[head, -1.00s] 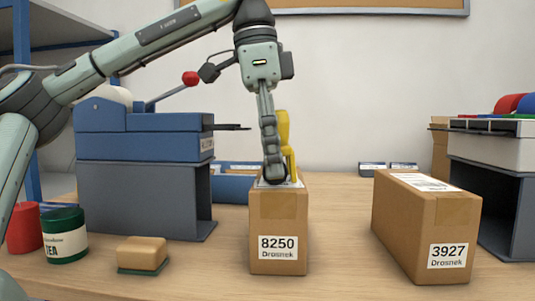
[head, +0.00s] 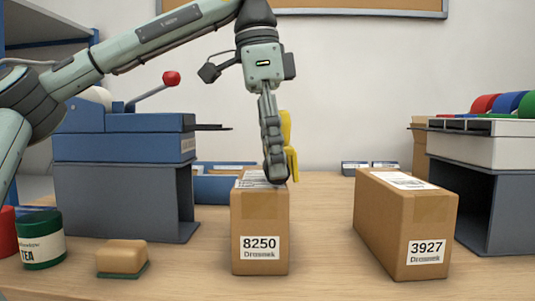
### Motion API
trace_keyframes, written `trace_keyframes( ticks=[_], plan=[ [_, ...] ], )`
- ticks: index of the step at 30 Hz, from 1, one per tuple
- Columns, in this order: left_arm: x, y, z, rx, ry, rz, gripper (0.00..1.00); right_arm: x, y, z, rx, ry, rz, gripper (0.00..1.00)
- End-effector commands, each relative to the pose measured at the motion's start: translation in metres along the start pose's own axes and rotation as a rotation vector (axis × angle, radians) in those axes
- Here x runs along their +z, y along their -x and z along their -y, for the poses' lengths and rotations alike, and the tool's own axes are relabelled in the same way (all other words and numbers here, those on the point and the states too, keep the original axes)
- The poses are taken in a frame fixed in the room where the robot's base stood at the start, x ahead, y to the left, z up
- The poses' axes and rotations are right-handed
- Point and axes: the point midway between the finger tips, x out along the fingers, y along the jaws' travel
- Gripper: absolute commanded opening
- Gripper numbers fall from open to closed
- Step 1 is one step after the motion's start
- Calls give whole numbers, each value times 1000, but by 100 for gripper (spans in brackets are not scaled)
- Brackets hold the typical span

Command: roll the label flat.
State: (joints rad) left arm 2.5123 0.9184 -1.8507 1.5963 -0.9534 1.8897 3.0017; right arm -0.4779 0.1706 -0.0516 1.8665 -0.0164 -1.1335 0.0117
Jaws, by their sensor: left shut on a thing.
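A white label (head: 252,180) lies on top of the cardboard box marked 8250 (head: 260,215), partly hidden by my left gripper. My left gripper (head: 275,172) points down at the top of this box, near its right edge. It is shut on a yellow tool (head: 288,140), most likely the roller, whose handle stands upright behind the fingers. The tool's lower end is at the box top; the fingers hide whether it touches the label. My right gripper is out of view.
A second box marked 3927 (head: 415,225) stands to the right, with a label on top. A blue machine with a red-knobbed lever (head: 125,145) stands left on a grey stand. A sponge (head: 122,257) and a green tin (head: 40,240) are front left. Bare table lies between the boxes.

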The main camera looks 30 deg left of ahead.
Motion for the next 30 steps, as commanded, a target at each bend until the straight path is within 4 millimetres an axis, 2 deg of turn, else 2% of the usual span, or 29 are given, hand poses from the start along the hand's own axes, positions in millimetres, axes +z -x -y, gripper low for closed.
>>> trace_keyframes(
  ticks=[7, 24, 30],
  plan=[
    [0, 1, 0, 2, 1, 7, 22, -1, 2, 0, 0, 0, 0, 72],
    [-8, 57, 0, 0, 0, 1, 22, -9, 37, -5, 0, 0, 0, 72],
    [-8, 59, 0, 0, 0, 2, 22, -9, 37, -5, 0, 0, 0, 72]
  ],
)
